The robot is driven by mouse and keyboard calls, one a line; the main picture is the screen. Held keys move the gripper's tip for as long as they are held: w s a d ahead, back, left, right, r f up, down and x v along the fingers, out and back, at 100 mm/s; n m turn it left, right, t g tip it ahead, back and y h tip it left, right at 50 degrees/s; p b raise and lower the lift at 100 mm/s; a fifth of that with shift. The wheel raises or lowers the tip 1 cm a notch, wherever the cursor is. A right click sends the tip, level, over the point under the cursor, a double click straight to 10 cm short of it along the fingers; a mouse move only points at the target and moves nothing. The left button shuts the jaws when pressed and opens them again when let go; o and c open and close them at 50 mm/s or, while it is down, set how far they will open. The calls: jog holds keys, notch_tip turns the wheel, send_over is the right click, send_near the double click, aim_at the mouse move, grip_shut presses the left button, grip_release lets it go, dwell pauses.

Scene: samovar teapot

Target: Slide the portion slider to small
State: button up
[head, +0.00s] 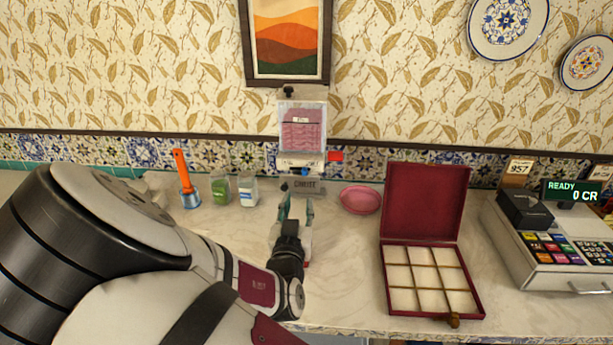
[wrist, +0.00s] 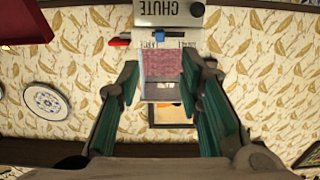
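A dispenser (head: 301,133) with pink contents in a clear hopper stands against the back wall. Its blue slider knob (head: 304,171) is low on its front, above the grey chute box (head: 307,187). The wrist view is upside down; there the blue knob (wrist: 160,36) sits near the left end of a dark track (wrist: 183,35). Small labels beside the track are too blurred to read surely. My gripper (head: 295,212) is in front of the dispenser, apart from the knob. In the wrist view its two green-padded fingers (wrist: 160,82) are spread with nothing held between them.
A red part (head: 335,156) juts from the dispenser's right side. A pink dish (head: 360,200) lies right of the chute. An open maroon box (head: 432,278) and a register (head: 555,240) stand farther right. Jars (head: 220,190) and an orange-handled tool (head: 181,170) are at left.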

aim_at(304, 173)
jog(key=w, duration=1.2)
jog(key=shift+w+d, duration=0.15)
jog(key=shift+d, duration=0.1)
